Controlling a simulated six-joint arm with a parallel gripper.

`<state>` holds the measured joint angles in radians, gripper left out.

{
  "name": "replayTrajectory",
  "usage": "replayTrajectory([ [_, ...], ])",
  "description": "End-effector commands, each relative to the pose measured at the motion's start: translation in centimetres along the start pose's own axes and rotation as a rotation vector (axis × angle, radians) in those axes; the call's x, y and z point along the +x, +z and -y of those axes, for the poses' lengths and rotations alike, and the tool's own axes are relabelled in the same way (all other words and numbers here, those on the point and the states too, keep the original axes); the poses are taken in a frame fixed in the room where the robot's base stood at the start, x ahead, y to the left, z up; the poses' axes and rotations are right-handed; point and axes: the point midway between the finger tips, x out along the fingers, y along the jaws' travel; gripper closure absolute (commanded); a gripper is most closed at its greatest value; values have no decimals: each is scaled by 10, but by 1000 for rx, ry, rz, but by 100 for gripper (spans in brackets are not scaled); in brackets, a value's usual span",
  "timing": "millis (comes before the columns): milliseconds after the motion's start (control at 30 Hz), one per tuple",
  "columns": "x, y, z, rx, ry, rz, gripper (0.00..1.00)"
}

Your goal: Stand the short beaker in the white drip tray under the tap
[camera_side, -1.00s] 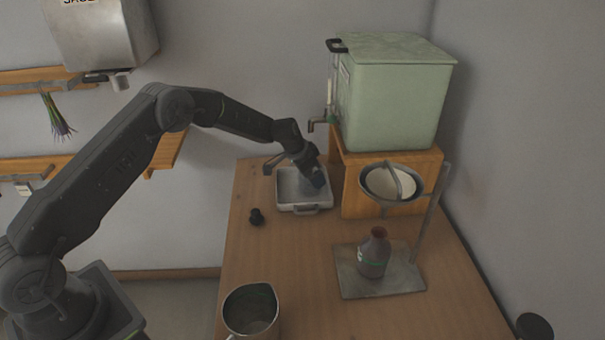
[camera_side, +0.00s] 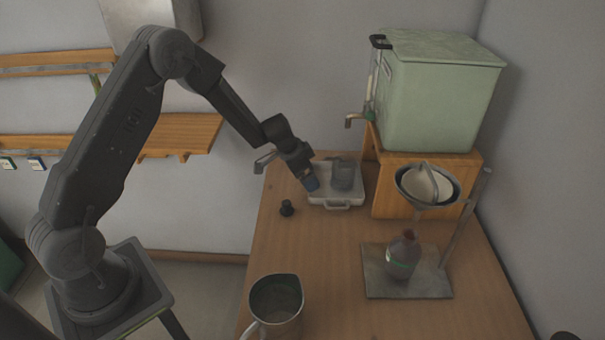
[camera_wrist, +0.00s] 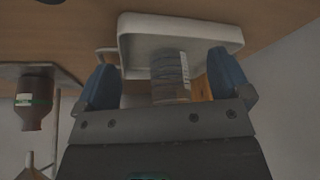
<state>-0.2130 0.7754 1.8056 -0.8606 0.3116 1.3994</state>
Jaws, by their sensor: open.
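The short beaker (camera_side: 343,174) is clear glass and stands upright in the white drip tray (camera_side: 337,202), below the tap (camera_side: 356,121) of the green tank. My gripper (camera_side: 310,184) is at the tray's left side, apart from the beaker in the side view. In the wrist view the beaker (camera_wrist: 170,72) shows between my two blue fingertips (camera_wrist: 165,80), with a gap on each side, and the tray (camera_wrist: 180,30) lies behind it. My gripper is open and holds nothing. The beaker's lower part is partly hidden by the tray's rim in the side view.
A metal jug (camera_side: 276,302) stands at the table's front left. A black stopper (camera_side: 287,208) lies left of the tray. A brown bottle (camera_side: 403,256) stands on a stand's base under a funnel (camera_side: 427,184). The green tank (camera_side: 440,95) sits on a wooden block.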

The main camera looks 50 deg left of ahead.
Motion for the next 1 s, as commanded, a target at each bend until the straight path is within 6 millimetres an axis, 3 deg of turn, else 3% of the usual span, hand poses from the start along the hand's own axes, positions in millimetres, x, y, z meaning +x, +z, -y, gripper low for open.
replayTrajectory([
  [267, -6, 5, -1, 0, 0, -2, 4],
  [367, -24, -4, -8, -4, 4, -17, 4],
  [533, -96, -25, -45, -24, 26, -54, 4],
  [667, -159, -25, -83, -52, 40, -66, 4],
  [867, -242, 2, -137, -107, 26, -63, 4],
  [1000, -287, 37, -168, -161, -11, -56, 4],
])
